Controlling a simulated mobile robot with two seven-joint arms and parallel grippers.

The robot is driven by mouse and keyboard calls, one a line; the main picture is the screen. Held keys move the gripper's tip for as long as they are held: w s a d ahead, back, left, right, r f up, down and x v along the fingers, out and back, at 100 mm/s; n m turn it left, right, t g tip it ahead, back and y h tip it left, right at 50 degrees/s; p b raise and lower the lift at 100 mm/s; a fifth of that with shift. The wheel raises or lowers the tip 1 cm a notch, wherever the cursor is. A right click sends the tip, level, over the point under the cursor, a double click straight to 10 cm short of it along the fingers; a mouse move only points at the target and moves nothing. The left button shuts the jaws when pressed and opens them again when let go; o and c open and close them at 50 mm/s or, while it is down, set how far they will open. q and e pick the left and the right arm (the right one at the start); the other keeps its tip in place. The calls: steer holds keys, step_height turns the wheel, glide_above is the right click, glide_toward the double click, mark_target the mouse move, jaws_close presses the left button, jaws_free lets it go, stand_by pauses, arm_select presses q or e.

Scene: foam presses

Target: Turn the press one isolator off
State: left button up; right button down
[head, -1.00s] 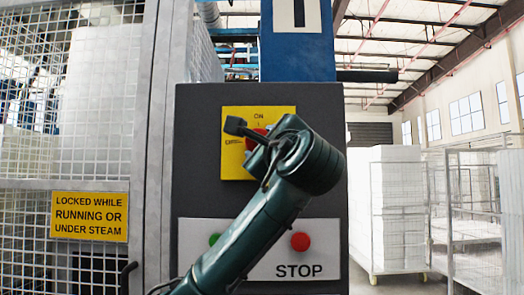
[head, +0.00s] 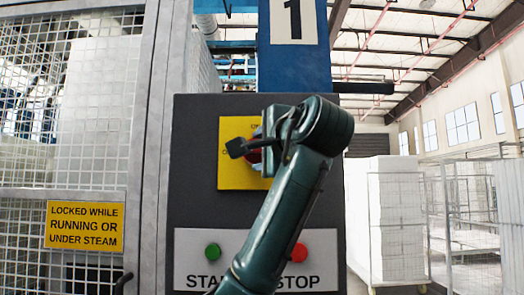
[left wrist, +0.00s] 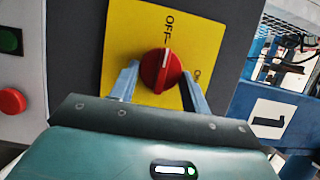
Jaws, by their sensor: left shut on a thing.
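The press one isolator is a red rotary knob (left wrist: 162,72) on a yellow plate (left wrist: 120,40). In the left wrist view the knob's white line points at the word OFF, with the other label to the right partly hidden. My left gripper (left wrist: 160,84) is shut on the knob, one finger on each side. In the head view my left gripper (head: 268,148) covers much of the knob and part of the yellow plate (head: 230,178). My right gripper is not in view.
Below the isolator, the dark cabinet (head: 190,190) has a green button (head: 213,250) and a red STOP button (head: 299,252); my arm crosses between them. A mesh guard gate (head: 145,160) with a yellow warning sign (head: 84,228) stands left. White foam blocks (head: 395,215) stand right.

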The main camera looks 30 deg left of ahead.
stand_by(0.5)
arm_select(q)
steer(key=o, duration=0.8)
steer(key=shift+c, duration=0.2)
steer(key=shift+o, duration=1.1)
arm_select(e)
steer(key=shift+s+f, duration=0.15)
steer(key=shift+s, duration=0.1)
arm_select(q)
steer(key=b+v, duration=0.4)
steer(key=v, duration=0.9)
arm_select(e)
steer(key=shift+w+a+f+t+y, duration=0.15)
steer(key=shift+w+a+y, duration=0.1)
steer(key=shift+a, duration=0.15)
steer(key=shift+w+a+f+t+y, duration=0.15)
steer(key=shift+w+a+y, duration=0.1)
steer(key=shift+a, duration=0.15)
arm_select(q)
steer(key=shift+s, duration=0.1)
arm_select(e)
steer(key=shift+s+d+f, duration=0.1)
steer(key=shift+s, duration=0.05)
